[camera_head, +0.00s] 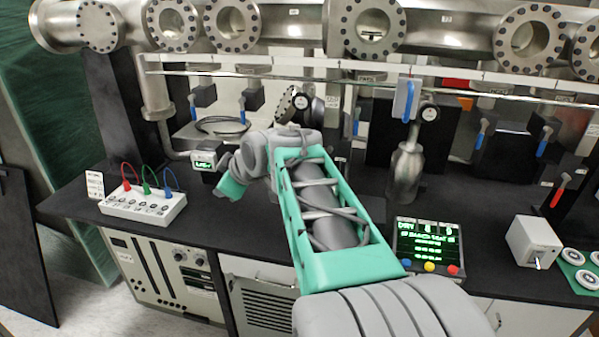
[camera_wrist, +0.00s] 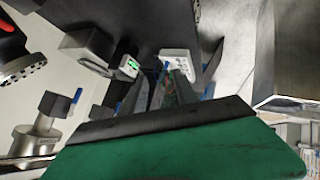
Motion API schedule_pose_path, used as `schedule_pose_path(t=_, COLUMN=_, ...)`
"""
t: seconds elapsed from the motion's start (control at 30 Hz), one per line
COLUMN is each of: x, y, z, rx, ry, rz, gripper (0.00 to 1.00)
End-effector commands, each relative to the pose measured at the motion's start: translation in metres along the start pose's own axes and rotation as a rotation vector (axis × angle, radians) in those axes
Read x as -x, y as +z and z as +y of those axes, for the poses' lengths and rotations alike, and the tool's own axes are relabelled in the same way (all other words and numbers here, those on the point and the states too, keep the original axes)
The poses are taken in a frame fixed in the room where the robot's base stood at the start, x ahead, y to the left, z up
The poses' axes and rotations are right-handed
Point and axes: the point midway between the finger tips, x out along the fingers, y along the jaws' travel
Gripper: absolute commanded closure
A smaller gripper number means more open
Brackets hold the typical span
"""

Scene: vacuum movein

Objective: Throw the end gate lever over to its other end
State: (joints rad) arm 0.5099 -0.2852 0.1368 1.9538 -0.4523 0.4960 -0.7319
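Several small valve levers stand along the bench. Blue-handled levers hang from black blocks at the left, one (camera_head: 193,112) at the far left and one (camera_head: 242,110) beside it. More blue levers (camera_head: 545,140) and a red lever (camera_head: 558,190) stand at the right. I cannot tell which is the end gate lever. My gripper (camera_head: 231,187) is left of centre, below the two left levers and apart from them; its fingertips are hidden there. In the wrist view my gripper (camera_wrist: 160,82) shows two grey fingers apart with nothing between them. A blue lever (camera_wrist: 76,96) shows at left there.
A steel flanged pipe (camera_head: 290,28) runs across the top. A white terminal box with coloured cables (camera_head: 142,205) and a small green display (camera_head: 203,160) stand near my gripper. A green-text screen (camera_head: 428,240) and a white switch box (camera_head: 534,240) stand at right.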

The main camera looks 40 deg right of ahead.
Motion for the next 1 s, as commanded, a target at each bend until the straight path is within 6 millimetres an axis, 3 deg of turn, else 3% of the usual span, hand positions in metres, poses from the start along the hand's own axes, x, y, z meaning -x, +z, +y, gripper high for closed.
schedule_pose_path(t=0.03, x=-0.041, y=0.045, z=0.036, rx=0.1, ry=0.077, rz=0.05, gripper=0.65)
schedule_pose_path(t=0.1, x=-0.056, y=0.077, z=0.098, rx=0.286, ry=0.2, rz=0.125, gripper=0.65)
schedule_pose_path(t=0.2, x=-0.053, y=0.126, z=0.167, rx=0.516, ry=0.374, rz=0.18, gripper=0.65)
schedule_pose_path(t=0.3, x=-0.038, y=0.159, z=0.205, rx=0.667, ry=0.495, rz=0.194, gripper=0.65)
schedule_pose_path(t=0.47, x=-0.027, y=0.169, z=0.227, rx=0.754, ry=0.562, rz=0.198, gripper=0.65)
schedule_pose_path(t=0.8, x=-0.075, y=0.145, z=0.252, rx=0.754, ry=0.559, rz=0.197, gripper=0.65)
schedule_pose_path(t=1.0, x=-0.087, y=0.141, z=0.257, rx=0.752, ry=0.56, rz=0.195, gripper=0.65)
